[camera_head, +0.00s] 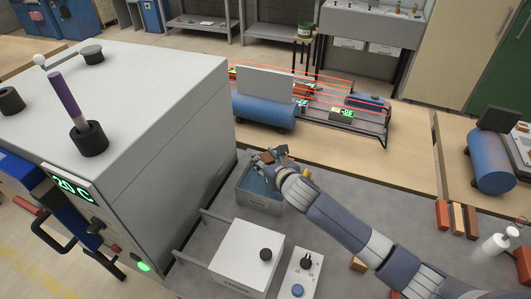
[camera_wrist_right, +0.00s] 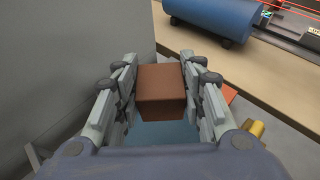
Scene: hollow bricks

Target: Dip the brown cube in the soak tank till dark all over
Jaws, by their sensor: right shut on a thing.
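My right gripper (camera_head: 269,158) is shut on the brown cube (camera_head: 266,157) above the soak tank (camera_head: 248,199). In the right wrist view the cube (camera_wrist_right: 161,92) sits between the two fingers, gripped at its sides. It is reddish brown on top, with a somewhat darker near face. Its underside and gripped sides are hidden. Blue-grey water (camera_wrist_right: 160,133) shows below the cube, which looks clear of it. The tank is a small open grey box, partly covered by my right arm. My left gripper is not in view.
A large grey cabinet (camera_head: 140,130) with a green display stands close left of the tank. A white box (camera_head: 247,255) and a knobbed control box (camera_head: 299,272) stand in front. Several bricks (camera_head: 457,217) stand at right. A blue cylinder (camera_head: 264,111) and red beams lie beyond.

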